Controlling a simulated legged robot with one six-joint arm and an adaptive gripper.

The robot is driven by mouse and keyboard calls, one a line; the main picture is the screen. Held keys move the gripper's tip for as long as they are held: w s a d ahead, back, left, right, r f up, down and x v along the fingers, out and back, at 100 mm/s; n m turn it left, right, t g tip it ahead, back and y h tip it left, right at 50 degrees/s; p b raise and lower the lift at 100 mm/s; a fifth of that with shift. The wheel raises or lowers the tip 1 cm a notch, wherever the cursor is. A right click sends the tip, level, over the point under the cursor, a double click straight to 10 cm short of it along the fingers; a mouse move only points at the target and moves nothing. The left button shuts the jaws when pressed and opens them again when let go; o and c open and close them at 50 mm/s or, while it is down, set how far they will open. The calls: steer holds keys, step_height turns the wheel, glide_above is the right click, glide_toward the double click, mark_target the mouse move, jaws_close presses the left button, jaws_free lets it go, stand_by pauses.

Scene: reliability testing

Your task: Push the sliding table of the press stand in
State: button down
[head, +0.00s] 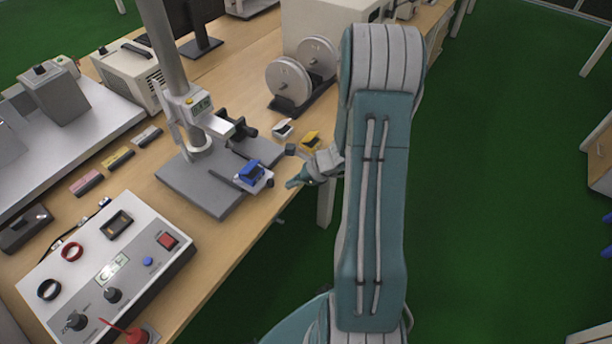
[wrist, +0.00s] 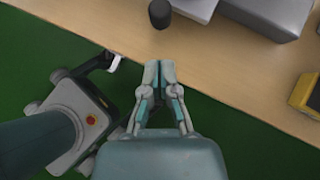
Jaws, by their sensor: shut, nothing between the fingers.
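The press stand has a grey base plate (head: 205,190) and an upright column (head: 165,45) near the table's right edge. A small light sliding table (head: 262,184) with a blue block (head: 251,171) on it sits at the base's right side. My gripper (head: 289,184) is just right of it, shut and empty, apparently a little apart. In the wrist view the closed fingertips (wrist: 158,66) are over the wooden table's near edge. A dark round knob (wrist: 160,14) stands ahead of them, with a gap. A pale plate edge beside it is cut off by the frame.
A control box (head: 105,270) stands in front, a reel rack (head: 300,85) behind.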

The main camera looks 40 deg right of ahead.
mark_target(257, 168)
steer(key=shift+w+a+r, duration=0.1)
steer(key=shift+w+a, duration=0.75)
steer(key=shift+w, duration=0.2)
steer(key=shift+w+a, duration=0.15)
steer(key=w+a, duration=0.1)
steer(key=w, duration=0.1)
steer(key=w+a, duration=0.1)
steer(key=w, duration=0.2)
steer(key=w+a, duration=0.1)
steer(key=w, duration=0.2)
steer(key=shift+w, duration=0.15)
steer(key=shift+d, duration=0.1)
